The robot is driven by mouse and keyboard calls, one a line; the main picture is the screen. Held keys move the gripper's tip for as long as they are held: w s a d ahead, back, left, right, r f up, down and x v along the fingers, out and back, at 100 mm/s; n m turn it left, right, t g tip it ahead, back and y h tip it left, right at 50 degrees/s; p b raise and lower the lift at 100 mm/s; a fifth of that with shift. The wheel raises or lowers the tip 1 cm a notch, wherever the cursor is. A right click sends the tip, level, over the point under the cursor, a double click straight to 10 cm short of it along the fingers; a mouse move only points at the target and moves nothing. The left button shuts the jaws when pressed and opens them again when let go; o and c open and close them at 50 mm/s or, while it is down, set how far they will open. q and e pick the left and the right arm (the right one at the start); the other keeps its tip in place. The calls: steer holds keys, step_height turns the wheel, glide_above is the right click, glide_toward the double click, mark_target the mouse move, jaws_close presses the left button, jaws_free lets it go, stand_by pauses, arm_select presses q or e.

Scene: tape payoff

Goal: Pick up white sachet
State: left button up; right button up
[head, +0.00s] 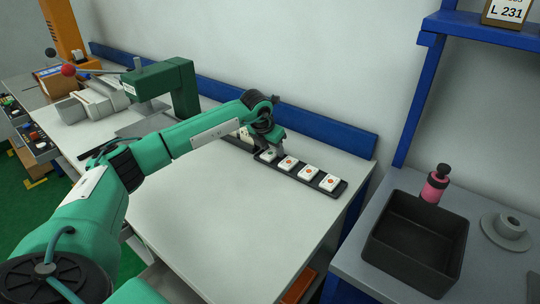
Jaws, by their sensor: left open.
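Several white sachets lie in a row on a dark strip (300,183) at the back right of the pale table. Three have orange marks: one left of the middle (287,162), one further right (308,173) and one at the right end (329,182). Another white sachet (268,155) with a dark mark is right by my left gripper (258,150). My left gripper is open and points down over the left part of the strip. The wrist partly hides that part, and I cannot tell whether the fingers touch a sachet.
A green press (178,90) stands at the back left of the pale table (220,230). A blue rail (310,122) runs along the back edge. A dark bin (415,240) and a pink bottle (435,185) are on the right bench. The table's front middle is clear.

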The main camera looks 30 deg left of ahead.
arm_select(q)
steer(key=shift+f, duration=0.15)
steer(key=c, duration=0.6)
